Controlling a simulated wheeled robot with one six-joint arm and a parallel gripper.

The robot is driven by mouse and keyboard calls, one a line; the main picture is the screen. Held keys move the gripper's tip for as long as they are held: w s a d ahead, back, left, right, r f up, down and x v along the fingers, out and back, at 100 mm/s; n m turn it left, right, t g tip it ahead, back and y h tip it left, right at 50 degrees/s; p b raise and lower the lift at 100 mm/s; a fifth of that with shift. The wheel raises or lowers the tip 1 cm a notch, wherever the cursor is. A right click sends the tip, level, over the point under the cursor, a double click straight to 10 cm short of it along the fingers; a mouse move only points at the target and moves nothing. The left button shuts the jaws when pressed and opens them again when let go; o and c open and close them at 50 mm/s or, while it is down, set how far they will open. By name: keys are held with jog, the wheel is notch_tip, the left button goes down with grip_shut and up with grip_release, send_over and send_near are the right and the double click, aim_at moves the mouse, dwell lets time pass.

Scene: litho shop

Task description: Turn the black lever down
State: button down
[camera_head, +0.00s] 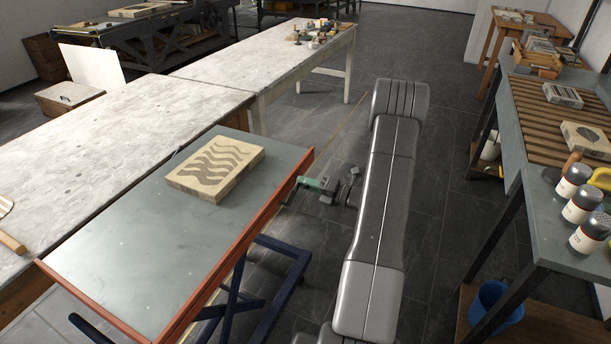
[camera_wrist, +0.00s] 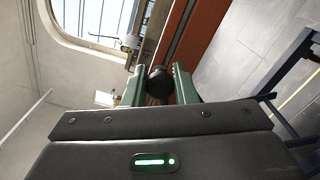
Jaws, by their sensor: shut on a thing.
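The black lever shows in the wrist view as a round black knob (camera_wrist: 159,84) between my green fingers. In the head view a thin dark part of the lever (camera_head: 291,191) sticks out beside the orange edge of the lift table. My gripper (camera_head: 305,183) is at the table's right side, with its green fingers pointing left toward that edge. In the wrist view my gripper (camera_wrist: 157,78) is shut on the knob, one finger on each side. The lever's pivot and most of its arm are hidden.
A stone slab with a wavy pattern (camera_head: 214,167) lies on the lift table (camera_head: 150,250), which has blue legs. A long pale workbench (camera_head: 110,140) stands left. A side table with several shaker cans (camera_head: 582,205) stands right. The floor behind my arm is clear.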

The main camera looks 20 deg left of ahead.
jog(key=f+m, duration=0.1)
jog(key=m, duration=0.1)
jog(key=shift+w+d+f+m+p, duration=0.1)
jog(key=shift+w+f+m+p, duration=0.2)
jog(key=shift+f+p, duration=0.05)
jog(key=shift+w+f+m, duration=0.1)
jog(key=shift+f+m, duration=0.8)
jog(key=shift+m, duration=0.3)
jog(key=c, duration=1.3)
grip_release()
jog(key=shift+f, duration=0.1)
jog(key=shift+o, duration=0.2)
jog(key=shift+d, duration=0.1)
jog(key=s+d, duration=0.2)
jog(key=d, duration=1.1)
jog(key=shift+d+b, duration=0.25)
jog(key=shift+b, duration=0.2)
jog(key=shift+a, duration=0.1)
